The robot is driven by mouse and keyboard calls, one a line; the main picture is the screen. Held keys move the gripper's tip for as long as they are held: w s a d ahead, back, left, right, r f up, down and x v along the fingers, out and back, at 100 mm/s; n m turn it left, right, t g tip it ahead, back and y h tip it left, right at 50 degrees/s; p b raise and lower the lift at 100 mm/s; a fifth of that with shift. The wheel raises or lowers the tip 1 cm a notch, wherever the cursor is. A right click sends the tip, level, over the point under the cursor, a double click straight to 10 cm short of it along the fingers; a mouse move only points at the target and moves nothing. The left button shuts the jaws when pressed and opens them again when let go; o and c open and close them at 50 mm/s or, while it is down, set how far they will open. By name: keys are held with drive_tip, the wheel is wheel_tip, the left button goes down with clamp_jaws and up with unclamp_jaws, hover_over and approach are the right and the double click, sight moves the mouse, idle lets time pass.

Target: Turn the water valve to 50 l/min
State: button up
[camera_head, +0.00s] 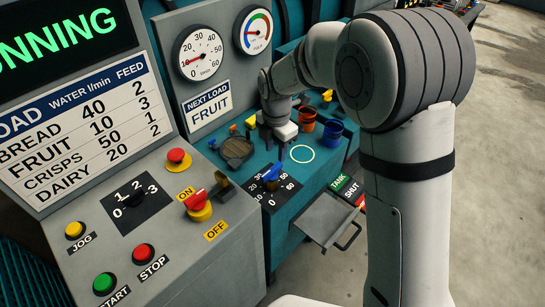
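The water valve (271,175) is a blue handle on a black dial plate (285,198) set in the teal bench top; the plate's white numbers include 0, 30, 40, 50 and 60. The handle's exact pointing is too small to read surely. A round white gauge (199,52), marked 0 to 60, has its red needle near 10. My gripper (287,133) is low over the bench behind the valve, apart from it. Its fingers are small and partly hidden by my arm, so I cannot tell whether they are open or shut.
The sloping control panel (150,240) carries several buttons and a red-yellow switch (198,205). A second gauge (253,30), a load table (80,130) and a NEXT LOAD FRUIT sign (208,105) stand behind. Red (307,118) and blue (332,132) cups stand right of my gripper.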

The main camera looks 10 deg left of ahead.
sight(272, 169)
drive_tip(key=shift+a+f+n, duration=0.45)
drive_tip(key=shift+a+n, duration=0.15)
drive_tip(key=shift+a, duration=0.1)
wheel_tip(272, 169, down, 8)
drive_tip(key=shift+d+r+p, duration=0.1)
drive_tip(key=shift+r+p, duration=0.15)
drive_tip(key=shift+p, duration=0.5)
drive_tip(key=shift+c, duration=0.6)
clamp_jaws()
